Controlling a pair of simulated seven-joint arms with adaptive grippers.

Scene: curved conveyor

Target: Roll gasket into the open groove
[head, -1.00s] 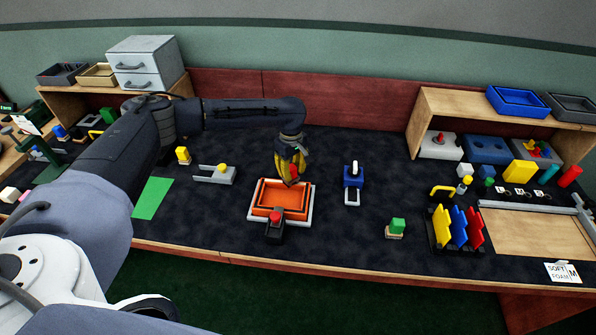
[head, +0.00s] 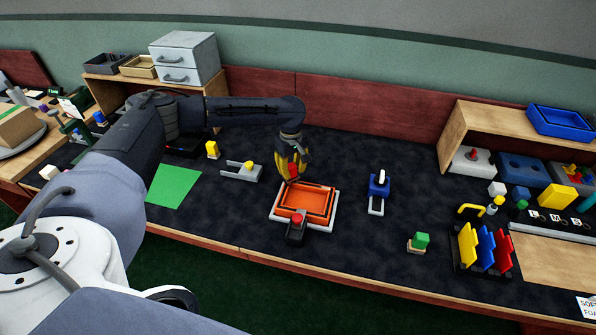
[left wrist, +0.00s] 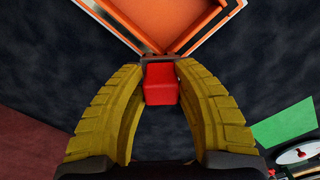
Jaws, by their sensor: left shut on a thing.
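The orange tray (head: 318,188) with a pale outer rim sits mid-table. A dark line runs inside its edge; I cannot tell gasket from groove. My left gripper (head: 291,178) is shut on a red-handled piece at the tray's back left corner. In the left wrist view the red handle (left wrist: 160,84) sits between the yellow fingers. Its dark far end overlaps the corner of the tray (left wrist: 180,22); contact is unclear. A black block with a red top (head: 296,227) stands at the tray's front edge. My right gripper is not in view.
A blue fixture with a white knob (head: 379,186) stands right of the tray, a grey fixture with a yellow knob (head: 242,172) left. A green mat (head: 173,186) lies farther left. Coloured upright plates (head: 484,250) stand at right. The table in front of the tray is mostly clear.

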